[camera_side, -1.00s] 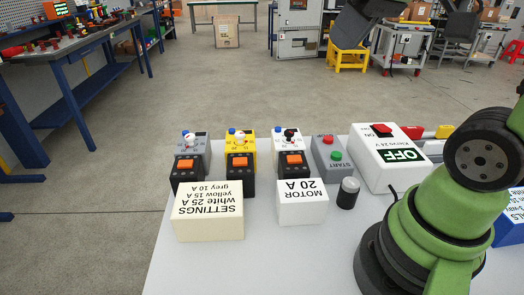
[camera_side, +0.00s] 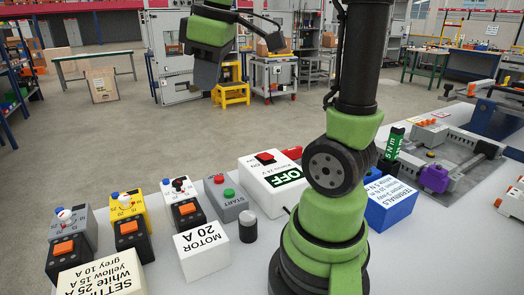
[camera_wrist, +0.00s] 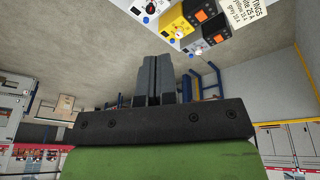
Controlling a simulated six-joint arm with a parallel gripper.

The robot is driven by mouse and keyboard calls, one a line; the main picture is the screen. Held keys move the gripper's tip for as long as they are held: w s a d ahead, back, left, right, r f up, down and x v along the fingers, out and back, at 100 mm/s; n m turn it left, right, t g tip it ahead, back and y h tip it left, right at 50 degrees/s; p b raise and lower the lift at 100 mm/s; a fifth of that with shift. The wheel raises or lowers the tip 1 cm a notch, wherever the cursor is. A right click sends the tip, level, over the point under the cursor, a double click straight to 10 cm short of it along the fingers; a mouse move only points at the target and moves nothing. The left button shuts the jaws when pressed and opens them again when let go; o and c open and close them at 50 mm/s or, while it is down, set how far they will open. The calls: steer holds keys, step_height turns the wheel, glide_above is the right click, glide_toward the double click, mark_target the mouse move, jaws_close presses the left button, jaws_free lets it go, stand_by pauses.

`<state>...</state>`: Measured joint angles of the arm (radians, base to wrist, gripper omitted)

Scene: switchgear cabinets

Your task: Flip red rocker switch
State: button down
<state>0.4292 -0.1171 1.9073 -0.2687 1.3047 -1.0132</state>
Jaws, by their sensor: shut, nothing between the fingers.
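The red rocker switch (camera_side: 265,157) sits on top of a white box (camera_side: 262,190) with a green OFF label, at the middle of the table in the side view. My gripper (camera_side: 206,78) is high in the air beyond the row of boxes, well apart from the switch. In the wrist view my gripper (camera_wrist: 159,58) has its two grey fingers together, with nothing between them. I cannot make out the red rocker switch in the wrist view.
A grey START box (camera_side: 225,198) with red and green buttons stands left of the white box. Further left are units with orange switches (camera_side: 187,209) and a MOTOR label block (camera_side: 203,250). A blue TERMINALS block (camera_side: 391,205) and a grey fixture (camera_side: 450,160) are right.

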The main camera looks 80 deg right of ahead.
steer(key=d+f+n+g, duration=0.3)
steer(key=d+f+n, duration=0.1)
steer(key=d, duration=0.9)
steer(key=n+g+y, duration=0.2)
steer(key=n, duration=0.1)
glide_toward(265, 158)
steer(key=x, duration=0.7)
steer(key=shift+s+f, duration=0.1)
steer(key=shift+f, duration=0.15)
